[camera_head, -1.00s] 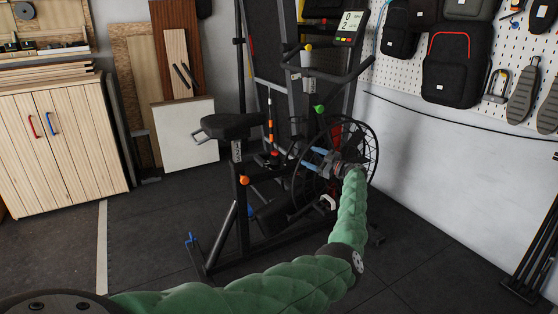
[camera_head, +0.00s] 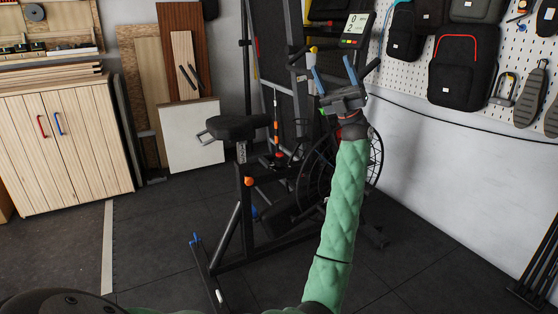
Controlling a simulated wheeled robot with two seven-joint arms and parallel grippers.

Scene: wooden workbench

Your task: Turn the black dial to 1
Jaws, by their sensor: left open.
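A black exercise bike (camera_head: 245,215) stands in the middle of the room, with a saddle (camera_head: 236,127) and a console (camera_head: 356,29) whose screen reads 0. I cannot make out the black dial; the gripper and arm cover part of the bike's front post. My left gripper (camera_head: 334,76) points up in front of the handlebar area, below and left of the console. Its two blue-tipped fingers are spread apart with nothing between them. My right gripper is out of view.
A spoked fan wheel (camera_head: 376,160) is partly behind my left arm. A wooden cabinet (camera_head: 65,145) stands at the left. Bags, including a black backpack (camera_head: 465,65), hang on the right wall pegboard.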

